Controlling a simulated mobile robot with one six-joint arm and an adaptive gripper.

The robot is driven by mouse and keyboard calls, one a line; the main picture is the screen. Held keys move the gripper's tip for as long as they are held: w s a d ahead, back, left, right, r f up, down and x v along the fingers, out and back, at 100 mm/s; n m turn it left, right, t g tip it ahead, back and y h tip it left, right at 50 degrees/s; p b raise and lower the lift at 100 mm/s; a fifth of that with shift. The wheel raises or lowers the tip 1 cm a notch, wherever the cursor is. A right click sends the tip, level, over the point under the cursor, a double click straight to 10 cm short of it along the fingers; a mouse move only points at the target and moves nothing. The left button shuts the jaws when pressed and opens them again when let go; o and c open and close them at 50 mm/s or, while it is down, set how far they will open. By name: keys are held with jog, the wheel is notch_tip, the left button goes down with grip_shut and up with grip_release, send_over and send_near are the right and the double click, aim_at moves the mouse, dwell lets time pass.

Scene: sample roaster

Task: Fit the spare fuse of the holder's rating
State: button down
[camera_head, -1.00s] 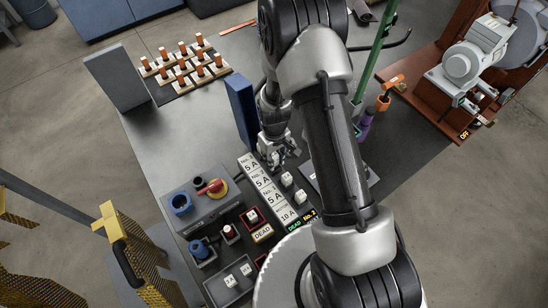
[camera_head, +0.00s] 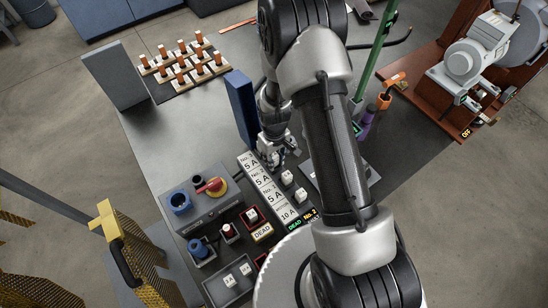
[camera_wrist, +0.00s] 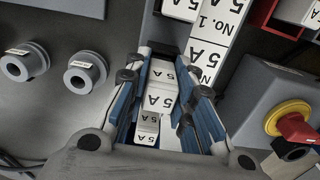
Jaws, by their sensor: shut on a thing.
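My gripper (camera_head: 275,157) is at the far end of the labelled fuse holder strip (camera_head: 264,186). In the wrist view my gripper (camera_wrist: 165,78) has its blue-lined fingers shut on both sides of a white fuse marked 5 A (camera_wrist: 158,101). Other white fuses (camera_head: 287,179) (camera_head: 300,196) stand beside the nearer labels. The nearest label reads 10 A.
A grey tray (camera_head: 212,295) holds two white fuses.

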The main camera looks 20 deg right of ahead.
jog(key=shift+f+b, duration=0.45)
jog(key=shift+f, duration=0.25)
jog(key=shift+r, duration=0.15)
jog(key=shift+r+p, duration=1)
jog(key=shift+r, duration=0.35)
jog(key=shift+f+b, duration=0.25)
jog(key=shift+b, duration=0.05)
jog(key=shift+f+b, duration=1)
jog(key=shift+f, duration=0.25)
jog(key=shift+r, duration=0.2)
jog(key=shift+r+p, duration=1.05)
jog(key=shift+r, duration=0.25)
